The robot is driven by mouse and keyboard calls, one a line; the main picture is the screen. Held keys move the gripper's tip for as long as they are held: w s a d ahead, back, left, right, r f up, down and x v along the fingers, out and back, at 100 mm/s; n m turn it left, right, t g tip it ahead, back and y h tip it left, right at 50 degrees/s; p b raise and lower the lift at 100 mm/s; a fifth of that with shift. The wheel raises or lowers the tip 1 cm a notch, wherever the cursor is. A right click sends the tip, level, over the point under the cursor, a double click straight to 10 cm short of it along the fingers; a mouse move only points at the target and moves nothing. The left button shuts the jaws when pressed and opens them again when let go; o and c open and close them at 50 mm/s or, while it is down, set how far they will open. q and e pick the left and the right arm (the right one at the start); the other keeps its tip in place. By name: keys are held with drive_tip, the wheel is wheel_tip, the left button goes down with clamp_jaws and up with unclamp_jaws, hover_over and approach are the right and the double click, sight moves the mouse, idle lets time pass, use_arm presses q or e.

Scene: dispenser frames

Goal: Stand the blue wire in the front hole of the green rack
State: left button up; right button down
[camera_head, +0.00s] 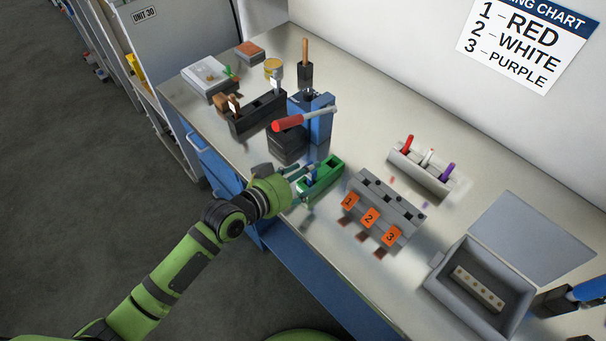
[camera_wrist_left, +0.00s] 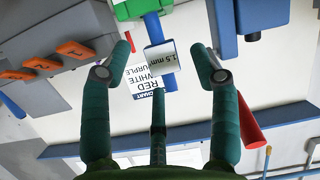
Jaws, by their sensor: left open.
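The green rack (camera_head: 332,170) stands on the bench; part of it shows at the top of the left wrist view (camera_wrist_left: 140,8). The blue wire (camera_head: 311,181) stands in the rack, toward its near end. I cannot make out the exact hole. In the left wrist view the blue wire (camera_wrist_left: 153,28) rises from the rack and carries a pale "1.5 mm" tag (camera_wrist_left: 162,57). My left gripper (camera_head: 302,172) is beside the rack. Its fingers are open, spread to either side of the wire (camera_wrist_left: 160,80), with no clear contact. My right gripper is out of view.
A grey numbered block (camera_head: 385,205) stands right of the rack. A grey holder (camera_head: 420,172) has red, white and purple pieces. An open grey box (camera_head: 460,310) is at the right.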

use_arm(q)
drive_tip(key=b+v, duration=0.1)
drive_tip(key=v, duration=1.1)
drive_tip(key=shift+r+b, duration=0.2)
drive_tip(key=shift+b, duration=0.2)
drive_tip(key=shift+f, duration=0.1)
